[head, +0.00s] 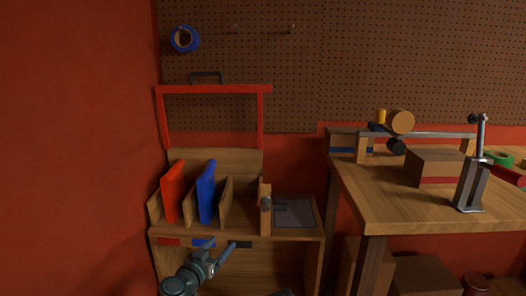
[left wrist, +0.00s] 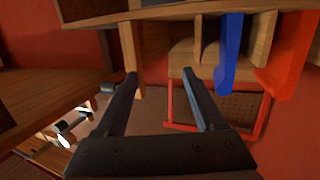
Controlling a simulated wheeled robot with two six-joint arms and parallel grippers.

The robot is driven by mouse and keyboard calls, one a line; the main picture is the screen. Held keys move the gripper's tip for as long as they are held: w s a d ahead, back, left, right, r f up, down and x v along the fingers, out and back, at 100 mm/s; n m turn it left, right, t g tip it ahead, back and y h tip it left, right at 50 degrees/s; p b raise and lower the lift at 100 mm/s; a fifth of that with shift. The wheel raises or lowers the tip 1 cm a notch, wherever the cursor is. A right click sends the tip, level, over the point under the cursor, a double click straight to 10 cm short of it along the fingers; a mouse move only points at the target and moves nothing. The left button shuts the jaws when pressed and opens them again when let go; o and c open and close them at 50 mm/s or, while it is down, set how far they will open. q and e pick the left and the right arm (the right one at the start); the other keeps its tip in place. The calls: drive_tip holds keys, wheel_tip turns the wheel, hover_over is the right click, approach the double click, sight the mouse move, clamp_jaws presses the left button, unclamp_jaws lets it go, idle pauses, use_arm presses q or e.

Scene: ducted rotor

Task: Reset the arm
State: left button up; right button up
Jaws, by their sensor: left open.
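My left gripper (head: 212,258) is at the lower left of the head view, in front of the wooden cabinet's front edge. In the left wrist view its two dark fingers (left wrist: 160,85) are spread apart with nothing between them. The wrist view looks at the cabinet upside down.
A red panel (head: 171,190) and a blue panel (head: 208,190) stand in wooden slots on the cabinet (head: 275,238). A red frame (head: 213,89) rises behind. A workbench (head: 400,218) stands right, with a clamp (head: 472,182) and a wooden block (head: 437,170). A pegboard (head: 360,60) covers the back wall.

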use_arm(q)
drive_tip(key=s+d+f+m+g, duration=0.3)
drive_tip(key=s+d+f+g, duration=0.75)
drive_tip(key=d+f, duration=0.25)
drive_tip(key=s+a+f+n+g+y, duration=0.1)
drive_tip(key=s+a+f+g+y, duration=0.15)
drive_tip(key=s, duration=0.35)
drive_tip(key=s+a+f+n+g+y, duration=0.1)
drive_tip(key=s+a+f+g+y, duration=0.1)
drive_tip(key=s+a+f+y, duration=0.3)
wheel_tip(320, 180, up, 40)
drive_tip(key=s+d+n+p, duration=0.1)
drive_tip(key=p, duration=3.8)
drive_tip(key=shift+s+d+r+g, duration=0.2)
drive_tip(key=shift+s+d+g, duration=0.05)
drive_tip(key=shift+s+g, duration=0.1)
